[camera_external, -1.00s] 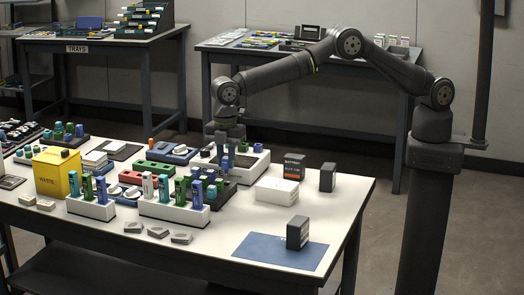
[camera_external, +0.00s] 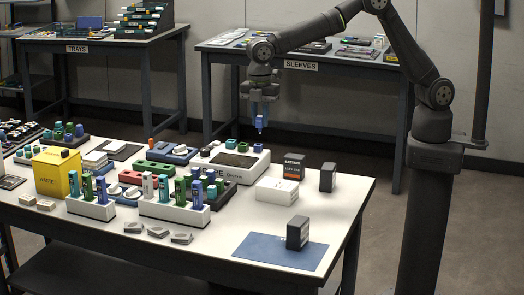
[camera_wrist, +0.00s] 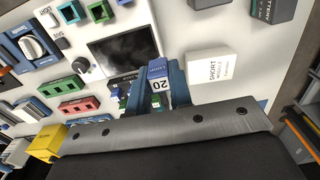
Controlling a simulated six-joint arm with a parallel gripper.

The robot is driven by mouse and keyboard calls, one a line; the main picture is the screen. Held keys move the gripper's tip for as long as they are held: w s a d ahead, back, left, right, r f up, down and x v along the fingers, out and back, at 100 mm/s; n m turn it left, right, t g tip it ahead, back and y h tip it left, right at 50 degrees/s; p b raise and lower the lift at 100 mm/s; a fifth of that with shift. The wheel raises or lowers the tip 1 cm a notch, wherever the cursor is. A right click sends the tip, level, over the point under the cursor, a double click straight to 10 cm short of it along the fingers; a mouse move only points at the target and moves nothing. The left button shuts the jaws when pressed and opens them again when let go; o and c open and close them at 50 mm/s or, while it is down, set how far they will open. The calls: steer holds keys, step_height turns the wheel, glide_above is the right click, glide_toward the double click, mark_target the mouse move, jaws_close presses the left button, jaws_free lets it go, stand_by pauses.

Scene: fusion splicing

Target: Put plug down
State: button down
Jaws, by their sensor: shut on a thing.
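My gripper (camera_external: 260,103) is shut on a blue plug (camera_external: 260,122) and holds it in the air above the back edge of the table. In the wrist view the plug (camera_wrist: 158,70) sits between the dark blue fingers, with a label that appears to read 20. A white machine (camera_external: 255,172) with a dark screen (camera_wrist: 122,53) lies on the table below, with small green and blue pieces on top. White racks (camera_external: 165,211) at the front hold upright blue, green and white plugs. A dark rack (camera_external: 226,191) behind them holds several more.
A yellow bin (camera_external: 56,174) stands at the left. A white box (camera_external: 277,190), dark battery boxes (camera_external: 327,178) and a blue mat (camera_external: 268,254) with a grey box (camera_external: 297,233) are at the right. Small grey pieces (camera_external: 158,231) lie along the front edge.

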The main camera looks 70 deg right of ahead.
steer(key=s+d+r, duration=0.1)
steer(key=s, duration=0.4)
steer(key=s+a+f, duration=0.1)
steer(key=a+f, duration=0.1)
steer(key=a, duration=0.1)
steer(key=s+a+f, duration=0.1)
steer(key=a+f, duration=0.1)
steer(key=a, duration=0.2)
steer(key=s+a+f, duration=0.1)
steer(key=a+f, duration=0.1)
steer(key=a, duration=0.1)
steer(key=shift+s+a+f, duration=0.2)
steer(key=shift+s+f, duration=0.15)
glide_above(276, 181)
steer(key=shift+d+f, duration=0.15)
steer(key=shift+f, duration=1.9)
steer(key=shift+f, duration=0.2)
steer(key=c, duration=1.3)
jaws_free()
steer(key=shift+r, duration=0.1)
